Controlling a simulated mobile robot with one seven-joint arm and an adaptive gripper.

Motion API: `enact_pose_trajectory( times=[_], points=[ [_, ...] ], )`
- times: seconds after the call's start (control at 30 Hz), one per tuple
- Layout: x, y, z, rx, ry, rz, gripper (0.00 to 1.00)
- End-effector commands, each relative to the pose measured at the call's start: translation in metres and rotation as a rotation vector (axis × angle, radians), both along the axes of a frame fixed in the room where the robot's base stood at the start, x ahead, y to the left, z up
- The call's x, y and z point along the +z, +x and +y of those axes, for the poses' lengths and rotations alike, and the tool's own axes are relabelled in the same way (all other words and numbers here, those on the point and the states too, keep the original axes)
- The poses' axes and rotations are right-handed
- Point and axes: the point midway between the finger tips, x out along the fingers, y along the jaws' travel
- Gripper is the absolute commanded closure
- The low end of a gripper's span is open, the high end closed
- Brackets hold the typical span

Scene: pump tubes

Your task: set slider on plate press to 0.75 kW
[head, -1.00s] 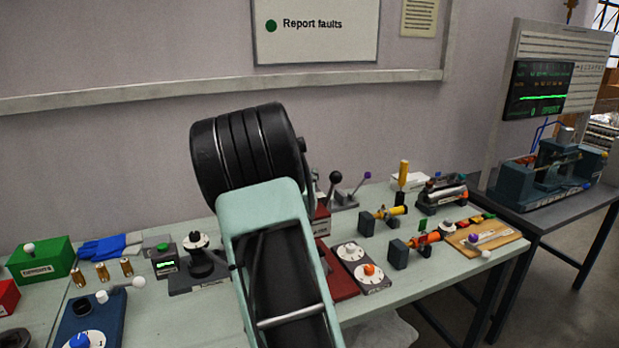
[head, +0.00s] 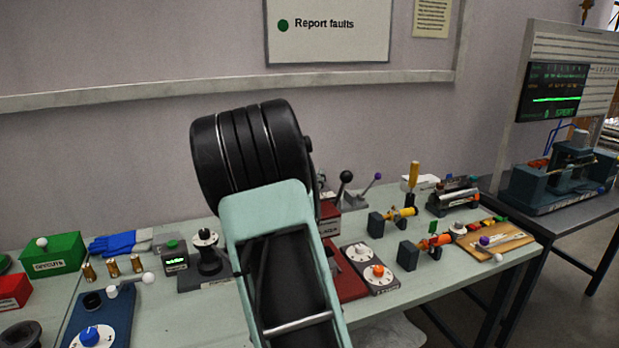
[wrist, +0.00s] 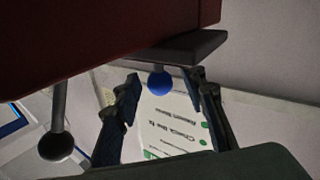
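In the wrist view a blue ball knob (wrist: 159,83) hangs below a dark ledge (wrist: 180,46) on a dark red body (wrist: 110,30). It appears between the fingertips of my open gripper (wrist: 166,84), with gaps on both sides; I see no contact. In the head view a red machine (head: 328,224) with a partly hidden label stands behind my arm, likely the same body. I cannot tell for sure that it is the plate press, and no kW scale is readable. My arm hides the gripper and the blue knob in the head view.
A black-ball lever (wrist: 57,146) hangs left of my fingers in the wrist view. A black post (head: 208,256) stands left.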

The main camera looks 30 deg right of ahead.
Motion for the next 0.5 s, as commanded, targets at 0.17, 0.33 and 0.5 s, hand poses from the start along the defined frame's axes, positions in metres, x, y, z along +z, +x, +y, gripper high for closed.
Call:
enact_pose_trajectory(
  times=[0.17, 0.33, 0.5],
  points=[
    [0.000, -0.019, 0.023, 0.004, 0.001, 0.001, 0.62],
    [0.000, -0.044, 0.050, 0.004, 0.002, 0.000, 0.62],
    [0.000, -0.064, 0.071, 0.003, 0.001, 0.000, 0.62]
  ],
)
